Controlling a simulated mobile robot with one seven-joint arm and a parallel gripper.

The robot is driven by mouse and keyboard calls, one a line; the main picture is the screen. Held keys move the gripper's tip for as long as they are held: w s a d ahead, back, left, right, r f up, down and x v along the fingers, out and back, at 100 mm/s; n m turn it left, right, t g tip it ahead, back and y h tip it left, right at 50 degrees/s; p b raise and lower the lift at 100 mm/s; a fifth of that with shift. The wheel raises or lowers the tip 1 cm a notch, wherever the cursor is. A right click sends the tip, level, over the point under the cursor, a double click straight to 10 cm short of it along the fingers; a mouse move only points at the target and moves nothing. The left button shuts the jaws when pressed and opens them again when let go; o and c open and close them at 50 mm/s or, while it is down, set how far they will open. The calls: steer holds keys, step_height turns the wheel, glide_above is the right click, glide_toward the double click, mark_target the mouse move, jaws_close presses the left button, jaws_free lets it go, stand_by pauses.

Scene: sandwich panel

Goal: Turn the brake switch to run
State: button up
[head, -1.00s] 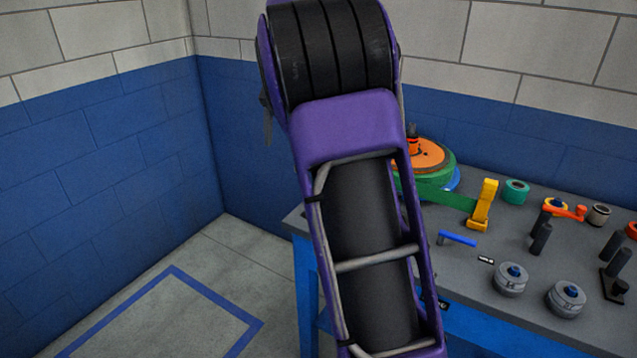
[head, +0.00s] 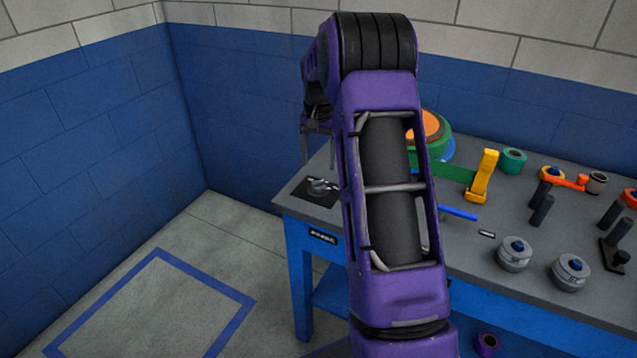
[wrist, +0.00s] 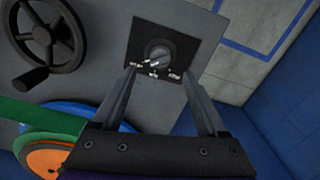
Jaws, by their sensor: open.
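The brake switch (head: 318,187) is a small grey knob on a black square plate at the bench's left corner in the head view. In the wrist view the knob (wrist: 158,53) sits near the top middle, with several small white labels along one side of its plate. The labels are too blurred to read, and I cannot tell the knob's setting for sure. My gripper (wrist: 159,76) is open and empty. Its fingers point at the plate, one on either side of the knob in the picture, apparently above it. In the head view my arm hides much of the gripper.
A black handwheel (wrist: 45,30) is beside the switch plate in the wrist view. Stacked orange, green and blue discs (head: 432,130) stand farther back, with a yellow lever (head: 483,176) to their right. Several knobs and posts fill the bench's right side. Floor left of the bench is clear.

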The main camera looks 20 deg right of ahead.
mark_target(318, 181)
step_height(318, 181, down, 8)
steer(key=shift+r, duration=0.25)
jaws_close()
stand_by(0.4)
